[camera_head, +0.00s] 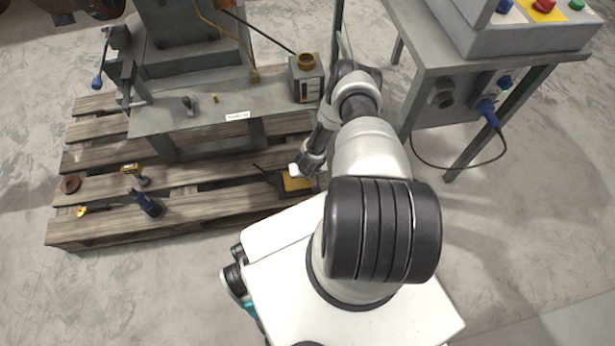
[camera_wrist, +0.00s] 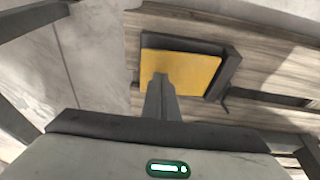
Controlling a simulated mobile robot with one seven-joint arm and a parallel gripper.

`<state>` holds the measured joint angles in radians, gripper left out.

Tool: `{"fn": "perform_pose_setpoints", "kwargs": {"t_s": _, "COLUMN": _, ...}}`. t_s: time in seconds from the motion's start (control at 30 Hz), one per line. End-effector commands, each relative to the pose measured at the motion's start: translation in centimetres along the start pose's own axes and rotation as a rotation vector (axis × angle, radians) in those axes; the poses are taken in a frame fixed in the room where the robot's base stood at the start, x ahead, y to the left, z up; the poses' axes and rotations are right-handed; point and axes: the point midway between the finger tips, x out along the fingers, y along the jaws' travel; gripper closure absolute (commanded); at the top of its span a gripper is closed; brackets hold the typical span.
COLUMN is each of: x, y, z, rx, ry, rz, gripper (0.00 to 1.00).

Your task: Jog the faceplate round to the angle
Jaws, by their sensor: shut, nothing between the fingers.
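A yellow foot pedal in a dark frame (camera_head: 297,183) lies on the pallet and is partly covered by my arm in the head view. In the wrist view its yellow pad (camera_wrist: 185,68) is large and close. My gripper (camera_wrist: 160,78) is shut and empty, its fingertips over the pad's lower left part. Whether they touch it I cannot tell. In the head view the fingertips are not clear. Dark brown round parts (camera_head: 100,8) are cut off at the top left edge; I cannot tell whether they belong to the faceplate. No angle mark is readable.
The grey machine base (camera_head: 190,115) stands on a wooden pallet (camera_head: 100,215). A control box with buttons (camera_head: 530,32) is on the right bench. Concrete floor is free in front.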

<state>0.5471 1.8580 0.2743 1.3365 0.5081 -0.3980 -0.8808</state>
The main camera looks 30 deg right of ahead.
Motion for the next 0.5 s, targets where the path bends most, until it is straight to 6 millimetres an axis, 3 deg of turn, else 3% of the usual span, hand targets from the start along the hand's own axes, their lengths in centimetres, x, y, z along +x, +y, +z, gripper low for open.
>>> {"fn": "perform_pose_setpoints", "kwargs": {"t_s": 0.4, "x": 0.4, "y": 0.1, "z": 0.1, "rx": -0.001, "ry": 0.001, "rz": 0.001, "gripper": 1.00}}
{"fn": "perform_pose_setpoints", "kwargs": {"t_s": 0.5, "x": 1.4, "y": 0.3, "z": 0.4, "rx": -0.004, "ry": 0.001, "rz": 0.002, "gripper": 1.00}}
